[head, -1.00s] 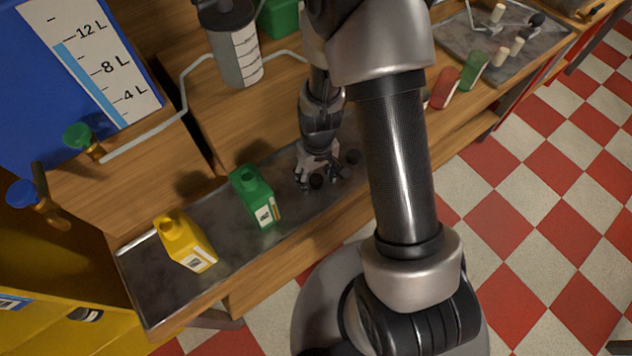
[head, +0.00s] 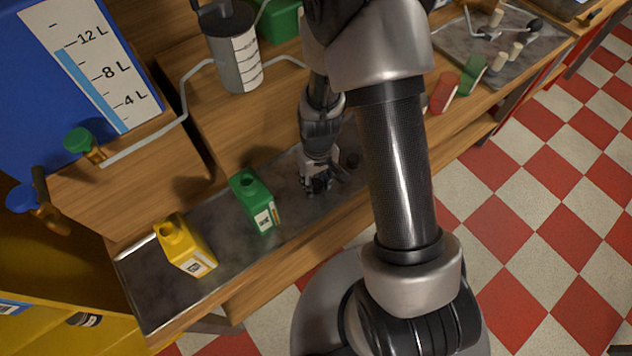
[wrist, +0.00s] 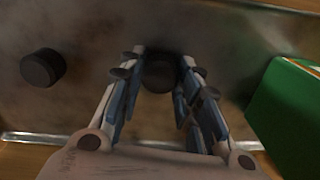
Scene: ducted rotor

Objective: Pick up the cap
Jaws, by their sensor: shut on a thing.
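A small black round cap (wrist: 160,73) sits between the fingertips of my gripper (wrist: 161,80) in the wrist view. My gripper (head: 316,190) is shut on this cap, down at the metal tray (head: 220,255) on the bench. In the head view the fingers hide the held cap. Whether it still touches the tray is hard to tell. A second black cap (wrist: 43,67) stands on the tray to the left in the wrist view. It also shows in the head view (head: 353,160), just right of my gripper.
A green bottle (head: 253,200) without a cap stands left of my gripper, close on the right in the wrist view (wrist: 290,115). A yellow bottle (head: 185,247) stands further left. A grey measuring canister (head: 235,50) and a pipe (head: 185,95) stand behind.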

